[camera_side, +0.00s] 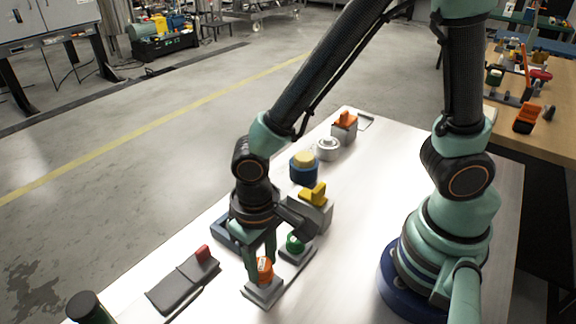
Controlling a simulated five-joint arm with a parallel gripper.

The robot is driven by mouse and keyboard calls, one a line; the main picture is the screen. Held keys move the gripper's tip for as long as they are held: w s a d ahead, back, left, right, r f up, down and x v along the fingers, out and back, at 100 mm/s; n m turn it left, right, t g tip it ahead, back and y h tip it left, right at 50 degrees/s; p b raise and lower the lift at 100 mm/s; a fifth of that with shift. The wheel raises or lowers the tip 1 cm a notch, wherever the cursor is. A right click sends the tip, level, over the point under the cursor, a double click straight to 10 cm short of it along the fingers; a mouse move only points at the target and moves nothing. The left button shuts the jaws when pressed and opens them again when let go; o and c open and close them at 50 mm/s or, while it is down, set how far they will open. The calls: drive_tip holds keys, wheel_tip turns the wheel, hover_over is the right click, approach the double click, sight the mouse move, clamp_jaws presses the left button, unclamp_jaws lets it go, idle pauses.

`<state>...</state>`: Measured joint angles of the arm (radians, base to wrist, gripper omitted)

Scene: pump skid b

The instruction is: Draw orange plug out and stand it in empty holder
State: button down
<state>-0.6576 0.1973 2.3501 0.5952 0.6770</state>
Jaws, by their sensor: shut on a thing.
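The orange plug (264,270) stands upright at a grey block (264,293) near the front of the white table. My gripper (259,268) points down over it and is shut on the plug, with a finger on each side. Whether the plug's lower end is still inside the block cannot be told. I cannot make out for sure which item is the empty holder; a white round piece with a hole in its top (327,148) stands farther back on the table.
Right behind my gripper are a green knob (295,242) on a grey base and a yellow handle (313,194) on a grey block. A blue round part with a yellow top (304,168) and an orange-topped block (345,124) stand farther back. A dark flat piece (178,289) lies left.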

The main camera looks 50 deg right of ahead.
sight(262, 264)
drive_tip(key=shift+f, duration=1.25)
drive_tip(key=shift+c, duration=1.8)
unclamp_jaws()
wheel_tip(262, 264, up, 12)
drive_tip(key=w+d+r+t, duration=0.2)
drive_tip(key=d+r, duration=0.2)
drive_tip(key=d, duration=0.5)
drive_tip(key=w+d+r+t, duration=0.2)
drive_tip(key=d+r, duration=0.3)
drive_tip(key=d, duration=0.4)
drive_tip(key=shift+w+d+r+t, duration=0.2)
drive_tip(key=shift+w+d+t, duration=0.1)
drive_tip(key=shift+t, duration=0.5)
